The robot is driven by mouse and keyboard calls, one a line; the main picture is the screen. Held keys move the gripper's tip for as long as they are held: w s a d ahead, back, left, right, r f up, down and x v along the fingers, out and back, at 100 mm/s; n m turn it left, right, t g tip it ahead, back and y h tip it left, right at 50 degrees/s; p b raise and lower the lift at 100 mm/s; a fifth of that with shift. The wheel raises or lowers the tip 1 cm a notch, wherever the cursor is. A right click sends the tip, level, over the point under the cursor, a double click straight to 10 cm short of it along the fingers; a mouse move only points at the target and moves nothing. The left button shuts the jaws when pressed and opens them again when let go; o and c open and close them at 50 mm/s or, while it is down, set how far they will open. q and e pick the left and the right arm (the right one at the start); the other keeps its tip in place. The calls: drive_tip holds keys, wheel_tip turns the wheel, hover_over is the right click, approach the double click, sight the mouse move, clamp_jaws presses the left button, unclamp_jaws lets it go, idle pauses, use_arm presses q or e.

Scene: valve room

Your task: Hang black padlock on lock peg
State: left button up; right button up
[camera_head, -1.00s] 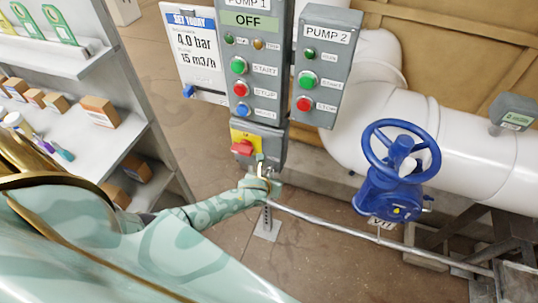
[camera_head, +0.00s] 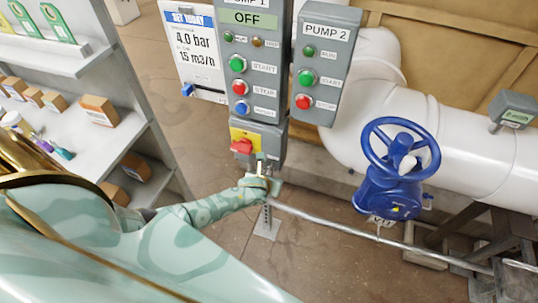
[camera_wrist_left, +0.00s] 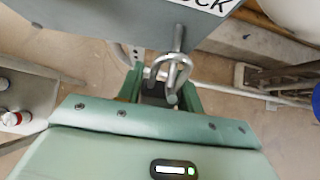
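My left gripper (camera_wrist_left: 160,95) is at the underside of the grey pump panel, below the red switch handle (camera_head: 242,146). In the left wrist view its green fingers stand either side of the dark body of the black padlock (camera_wrist_left: 154,88), and they look closed on it. The silver shackle (camera_wrist_left: 184,66) rises above the fingers and meets the metal lock peg (camera_wrist_left: 178,38) at the panel. I cannot tell whether the shackle is around the peg or only beside it. In the head view my left gripper (camera_head: 260,186) hides most of the padlock. My right gripper is not in view.
A blue valve wheel (camera_head: 373,150) on a white pipe (camera_head: 465,150) stands to the right. A thin metal rail (camera_head: 340,225) runs right from near my gripper. A shelf (camera_head: 95,140) with small boxes is at the left. Brown floor shows between.

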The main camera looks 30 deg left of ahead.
use_arm(q)
drive_tip(key=o, duration=0.4)
drive_tip(key=p+v, duration=0.7)
drive_tip(key=v, duration=0.9)
drive_tip(key=shift+s+d+r, duration=0.1)
drive_tip(key=shift+s, duration=0.1)
